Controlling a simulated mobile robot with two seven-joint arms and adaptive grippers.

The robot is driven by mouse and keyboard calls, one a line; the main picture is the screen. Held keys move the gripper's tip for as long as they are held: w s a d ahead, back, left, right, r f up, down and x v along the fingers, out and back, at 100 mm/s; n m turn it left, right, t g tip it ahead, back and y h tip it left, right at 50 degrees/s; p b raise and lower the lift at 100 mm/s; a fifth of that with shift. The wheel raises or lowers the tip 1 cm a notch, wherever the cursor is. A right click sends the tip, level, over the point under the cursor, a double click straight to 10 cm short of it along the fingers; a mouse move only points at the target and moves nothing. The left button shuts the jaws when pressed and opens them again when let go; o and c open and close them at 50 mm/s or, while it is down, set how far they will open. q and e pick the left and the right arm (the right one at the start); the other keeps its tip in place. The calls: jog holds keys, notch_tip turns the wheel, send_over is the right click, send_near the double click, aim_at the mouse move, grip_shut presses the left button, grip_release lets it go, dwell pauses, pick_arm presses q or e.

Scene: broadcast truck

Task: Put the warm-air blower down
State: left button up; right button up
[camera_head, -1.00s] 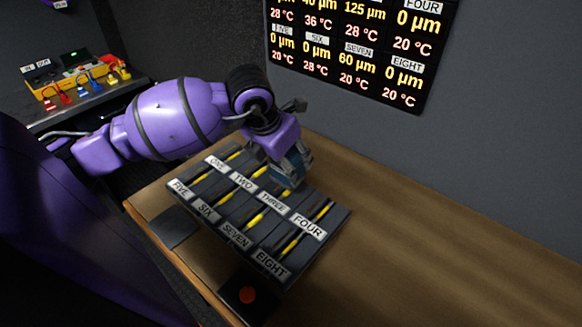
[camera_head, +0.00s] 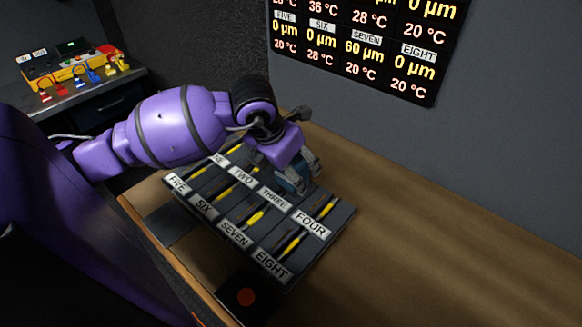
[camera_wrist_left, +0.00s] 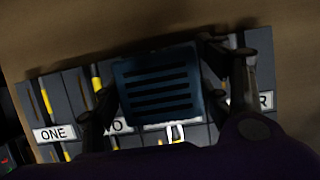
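The warm-air blower (camera_wrist_left: 158,82) is a dark blue box with a slatted face, between the two fingers of my left gripper (camera_wrist_left: 165,88) in the left wrist view. The fingers lie against its sides. In the head view the blower (camera_head: 292,182) shows partly under my left gripper (camera_head: 298,170), over the far edge of the slotted rack (camera_head: 345,212), near slots TWO and THREE. The wrist and fingers hide part of it. I cannot tell whether it touches the rack. My right gripper is not in view.
The rack's slots are labelled ONE to EIGHT, with yellow-marked pieces in them. The wooden bench (camera_head: 450,235) is clear to the right. A black box with a red button (camera_head: 246,296) sits at the near edge. A reading screen (camera_head: 365,45) hangs behind. A yellow device (camera_head: 65,70) stands far left.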

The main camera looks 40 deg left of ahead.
pick_arm(q)
jog(key=shift+r, duration=0.5)
jog(key=v, duration=1.1)
jog(key=shift+r+p, duration=0.25)
jog(key=shift+p, duration=0.2)
jog(key=shift+s, duration=0.1)
